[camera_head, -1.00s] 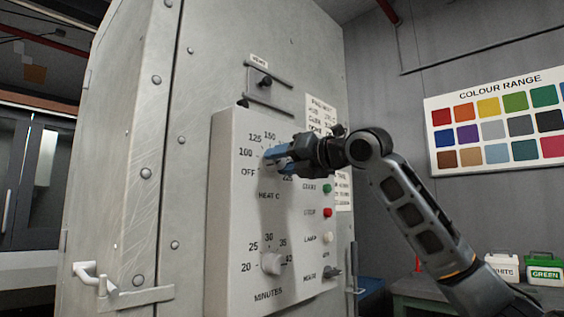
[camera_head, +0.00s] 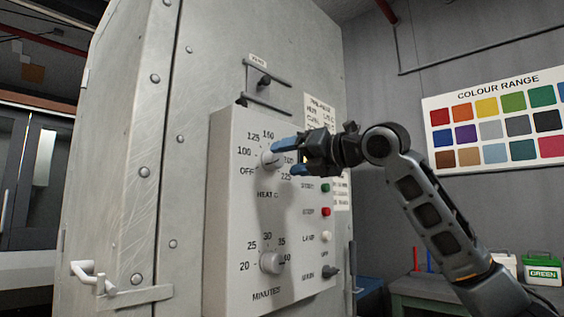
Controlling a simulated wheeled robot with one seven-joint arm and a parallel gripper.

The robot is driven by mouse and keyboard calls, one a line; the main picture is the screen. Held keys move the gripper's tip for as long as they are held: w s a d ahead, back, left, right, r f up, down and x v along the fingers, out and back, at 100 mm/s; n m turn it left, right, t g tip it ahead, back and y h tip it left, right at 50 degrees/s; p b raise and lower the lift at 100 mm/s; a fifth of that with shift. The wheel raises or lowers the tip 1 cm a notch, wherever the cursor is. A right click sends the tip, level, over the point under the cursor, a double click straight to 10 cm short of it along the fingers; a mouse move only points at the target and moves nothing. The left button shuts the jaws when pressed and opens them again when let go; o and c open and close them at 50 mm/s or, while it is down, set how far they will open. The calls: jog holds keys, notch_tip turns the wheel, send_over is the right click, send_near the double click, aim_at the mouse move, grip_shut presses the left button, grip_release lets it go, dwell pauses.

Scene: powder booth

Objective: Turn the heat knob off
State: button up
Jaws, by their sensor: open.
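The heat knob (camera_head: 267,160) is a pale round knob on the upper part of the light grey control panel (camera_head: 232,215). Numbers 100, 125 and 150 run around it, with OFF at its lower left. The numbers on its right are partly hidden by my gripper. Which mark the knob points to is too small to tell. My gripper (camera_head: 287,158) has blue-tipped fingers spread apart, just to the right of the knob and in front of the panel. Nothing is held between them.
Below is the minutes knob (camera_head: 271,263). A green button (camera_head: 325,188), a red button (camera_head: 326,211), a white lamp (camera_head: 326,236) and a black switch (camera_head: 331,271) line the panel's right side. A door handle (camera_head: 92,274) sticks out at lower left. A colour chart (camera_head: 497,120) hangs on the right wall.

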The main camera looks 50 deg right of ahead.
jog(key=shift+s+d, duration=0.1)
jog(key=shift+s, duration=2.1)
jog(key=shift+f, duration=0.1)
